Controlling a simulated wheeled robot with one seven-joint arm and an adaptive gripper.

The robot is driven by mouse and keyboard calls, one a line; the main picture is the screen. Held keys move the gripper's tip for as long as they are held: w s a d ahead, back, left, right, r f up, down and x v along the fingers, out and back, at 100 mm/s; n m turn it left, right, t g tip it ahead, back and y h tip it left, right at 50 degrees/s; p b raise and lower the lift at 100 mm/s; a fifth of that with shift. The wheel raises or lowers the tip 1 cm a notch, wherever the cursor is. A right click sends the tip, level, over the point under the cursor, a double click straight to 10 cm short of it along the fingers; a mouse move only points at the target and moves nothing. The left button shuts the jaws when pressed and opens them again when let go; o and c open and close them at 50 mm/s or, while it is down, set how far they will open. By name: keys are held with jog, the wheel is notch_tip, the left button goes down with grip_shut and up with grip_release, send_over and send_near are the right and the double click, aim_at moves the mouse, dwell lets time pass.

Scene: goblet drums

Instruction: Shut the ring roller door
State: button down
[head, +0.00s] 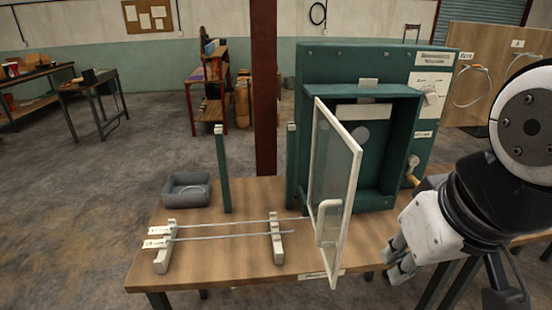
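The door (345,165) is a clear pane in a white frame, hinged on the left side of a green box (375,200). It stands swung well open toward the front of the table, so the inside of the box shows. A white bar handle (327,222) sits low on the door. My gripper (392,266) is at the right, in front of the box and to the right of the door, apart from the door and the handle. Its fingers point left and down. They are small and partly overlapped, so I cannot tell how far apart they are. I see nothing held in it.
The wooden table (230,262) carries two thin rods (215,237) on white stands, left of the door. Two green posts (223,170) and a grey bin (187,190) stand behind them. A dark red column (264,90) rises behind.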

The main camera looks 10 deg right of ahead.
jog(key=w+a+r+n+g+h+p, duration=0.1)
jog(key=w+a+n+g+h+p, duration=0.15)
jog(key=w+n, duration=0.35)
jog(key=w+a+r+n+g+h+p, duration=0.1)
jog(key=w+a+n+h, duration=0.1)
jog(key=w+a+n, duration=0.25)
jog(key=w+a+f+n+h+p, duration=0.1)
jog(key=w+a+f+n+h, duration=0.1)
jog(key=w+a+f+n, duration=0.25)
jog(key=w+a+f+n+h+p, duration=0.1)
jog(key=w+a+f+n+h, duration=0.15)
jog(key=a+n, duration=0.4)
jog(key=w+d+f+m+p, duration=0.1)
jog(key=w+d+f+p, duration=0.1)
jog(key=d+f, duration=0.4)
jog(key=shift+d+m+t+p, duration=0.35)
jog(key=shift+d+p, duration=0.3)
jog(key=shift+d, duration=0.85)
jog(key=shift+f, duration=0.15)
